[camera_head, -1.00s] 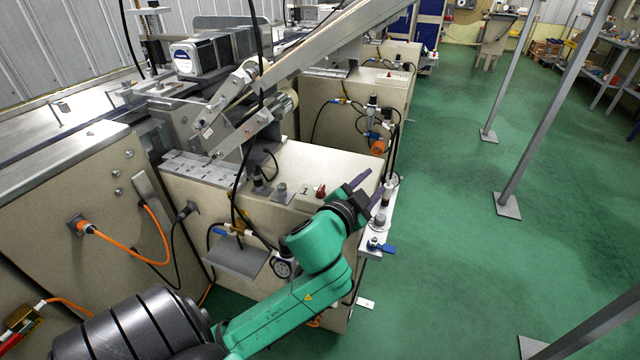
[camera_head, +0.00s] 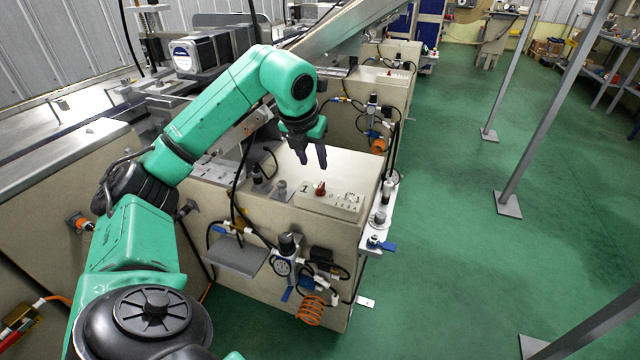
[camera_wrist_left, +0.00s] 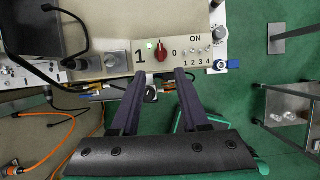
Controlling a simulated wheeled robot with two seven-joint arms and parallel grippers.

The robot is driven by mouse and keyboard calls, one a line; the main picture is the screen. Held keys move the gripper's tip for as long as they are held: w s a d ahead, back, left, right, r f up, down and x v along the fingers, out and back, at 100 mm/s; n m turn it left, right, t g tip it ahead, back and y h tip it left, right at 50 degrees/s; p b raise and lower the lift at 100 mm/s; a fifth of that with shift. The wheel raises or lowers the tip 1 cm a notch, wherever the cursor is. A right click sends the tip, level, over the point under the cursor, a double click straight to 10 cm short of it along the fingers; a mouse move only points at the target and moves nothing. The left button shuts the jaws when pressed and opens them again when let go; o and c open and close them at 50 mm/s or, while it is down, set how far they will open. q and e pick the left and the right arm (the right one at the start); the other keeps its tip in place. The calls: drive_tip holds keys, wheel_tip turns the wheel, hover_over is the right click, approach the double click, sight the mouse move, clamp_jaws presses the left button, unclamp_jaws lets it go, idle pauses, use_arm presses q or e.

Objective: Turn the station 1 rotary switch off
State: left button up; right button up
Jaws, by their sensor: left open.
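The station 1 rotary switch (camera_head: 321,188) is a small red knob on the beige control panel (camera_head: 336,206), beside a printed 1. My left gripper (camera_head: 313,164) points down just above and behind the knob in the head view. Its fingers are apart and empty. In the left wrist view the fingertips (camera_wrist_left: 161,73) stand either side of the knob's near end, apart from it. My right gripper is not in view.
Small toggle switches marked 1 to 4 (camera_wrist_left: 197,51) sit right of the knob. A pressure gauge (camera_head: 282,267), an orange coiled hose (camera_head: 311,310) and a blue valve (camera_head: 381,243) are on the cabinet's front and side. Green floor to the right is open, with grey posts.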

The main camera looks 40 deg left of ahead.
sight(320, 185)
use_arm(q)
drive_tip(key=x, duration=1)
drive_tip(key=shift+w+f, duration=0.1)
drive_tip(key=shift+f, duration=0.25)
clamp_jaws()
